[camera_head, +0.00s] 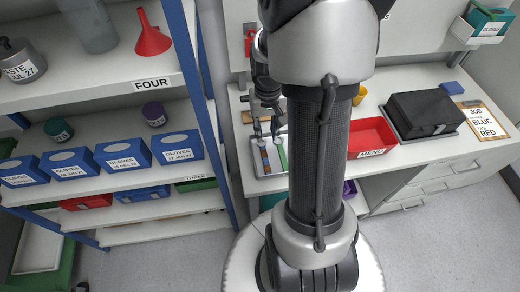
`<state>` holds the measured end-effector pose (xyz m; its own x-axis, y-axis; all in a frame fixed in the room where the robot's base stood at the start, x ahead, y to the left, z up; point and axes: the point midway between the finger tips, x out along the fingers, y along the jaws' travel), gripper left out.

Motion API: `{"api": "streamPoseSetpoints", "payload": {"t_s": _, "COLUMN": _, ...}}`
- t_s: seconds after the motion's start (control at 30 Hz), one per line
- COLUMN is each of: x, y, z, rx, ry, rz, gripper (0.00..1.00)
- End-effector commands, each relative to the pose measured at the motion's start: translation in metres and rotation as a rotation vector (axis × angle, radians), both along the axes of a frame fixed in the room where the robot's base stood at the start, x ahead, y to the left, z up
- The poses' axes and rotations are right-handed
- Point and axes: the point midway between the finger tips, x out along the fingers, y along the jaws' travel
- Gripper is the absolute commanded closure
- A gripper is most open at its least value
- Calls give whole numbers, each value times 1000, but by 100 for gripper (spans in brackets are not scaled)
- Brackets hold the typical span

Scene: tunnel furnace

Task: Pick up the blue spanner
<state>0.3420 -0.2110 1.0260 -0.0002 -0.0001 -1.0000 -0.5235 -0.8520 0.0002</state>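My gripper (268,133) points down over a shallow light tray (254,158) on the workbench, left of my arm. Its two fingers look spread apart, with nothing clearly between them. In the tray, below the fingers, lie a narrow orange-brown and bluish piece (265,159) and a green strip (282,156). They are too small to name surely, and I cannot make out a blue spanner for certain. My arm hides the bench just right of the tray.
A red bin (372,136), a black case (422,112), a small blue block (452,88) and a clipboard (483,121) stand on the bench (410,155) to the right. Shelves with blue glove boxes (123,155) and a red funnel (152,40) stand left, behind a blue post (190,70).

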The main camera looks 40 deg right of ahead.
Motion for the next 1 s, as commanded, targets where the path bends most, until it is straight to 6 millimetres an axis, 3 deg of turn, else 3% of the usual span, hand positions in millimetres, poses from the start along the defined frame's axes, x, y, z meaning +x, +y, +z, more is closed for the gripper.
{"api": "streamPoseSetpoints", "payload": {"t_s": 0.1, "x": -1, "y": 1, "z": -31, "rx": 2, "ry": 3, "rz": 1, "gripper": 73}}
{"api": "streamPoseSetpoints", "payload": {"t_s": 0.3, "x": 0, "y": 1, "z": -67, "rx": 2, "ry": 3, "rz": 1, "gripper": 73}}
{"api": "streamPoseSetpoints", "payload": {"t_s": 0.57, "x": 1, "y": 0, "z": -81, "rx": 0, "ry": 0, "rz": 1, "gripper": 73}}
{"api": "streamPoseSetpoints", "payload": {"t_s": 0.9, "x": 5, "y": -1, "z": -127, "rx": 1, "ry": 2, "rz": 1, "gripper": 73}}
{"api": "streamPoseSetpoints", "payload": {"t_s": 1.0, "x": 5, "y": -2, "z": -130, "rx": 0, "ry": 0, "rz": 1, "gripper": 73}}
